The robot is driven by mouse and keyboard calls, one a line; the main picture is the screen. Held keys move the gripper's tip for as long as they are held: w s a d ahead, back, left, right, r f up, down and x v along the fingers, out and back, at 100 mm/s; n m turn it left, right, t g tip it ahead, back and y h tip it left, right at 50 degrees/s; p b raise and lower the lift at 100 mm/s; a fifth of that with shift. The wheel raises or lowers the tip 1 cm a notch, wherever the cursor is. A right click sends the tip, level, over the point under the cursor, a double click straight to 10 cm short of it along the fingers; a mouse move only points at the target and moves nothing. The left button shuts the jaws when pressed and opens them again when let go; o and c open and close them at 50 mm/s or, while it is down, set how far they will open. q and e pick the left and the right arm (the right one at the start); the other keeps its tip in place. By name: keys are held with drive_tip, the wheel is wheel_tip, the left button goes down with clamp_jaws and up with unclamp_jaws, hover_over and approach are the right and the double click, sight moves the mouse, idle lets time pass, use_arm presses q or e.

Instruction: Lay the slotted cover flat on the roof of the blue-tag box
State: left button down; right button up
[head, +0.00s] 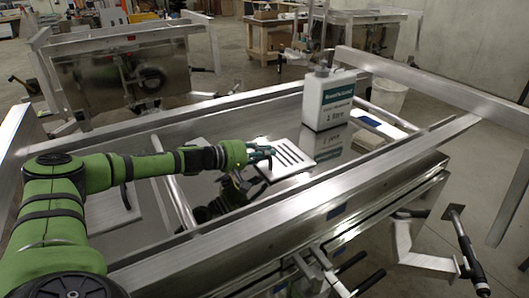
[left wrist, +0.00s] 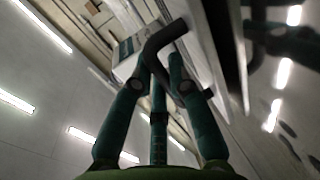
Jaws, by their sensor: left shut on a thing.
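The slotted cover (head: 287,161) is a pale flat plate with several dark slots. My left gripper (head: 268,152) is at its left edge, shut on the cover's dark bent handle (left wrist: 165,38). In the left wrist view the cover (left wrist: 204,55) shows nearly edge-on beside the fingers (left wrist: 160,75). The cover appears held over the shiny trailer bed, in front of the jug; its exact height is unclear. A low pale item with a blue patch (head: 368,121) lies right of the jug, partly hidden; I cannot tell whether it is the blue-tag box. My right gripper is not in view.
A white jug with a teal label (head: 327,97) stands close behind the cover. Aluminium rails (head: 240,229) border the trailer bed. A grey plate with a dark handle (head: 112,210) lies at the left. A crossbar (head: 176,185) stands between it and the cover.

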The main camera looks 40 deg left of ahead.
use_arm(q)
drive_tip(key=c, duration=1.1)
unclamp_jaws()
drive_tip(key=shift+s+a, duration=0.1)
drive_tip(key=shift+s, duration=0.15)
drive_tip(key=v, duration=1.1)
drive_tip(key=shift+s+a+r, duration=0.1)
drive_tip(key=shift+s+r, duration=0.05)
drive_tip(key=shift+s, duration=0.05)
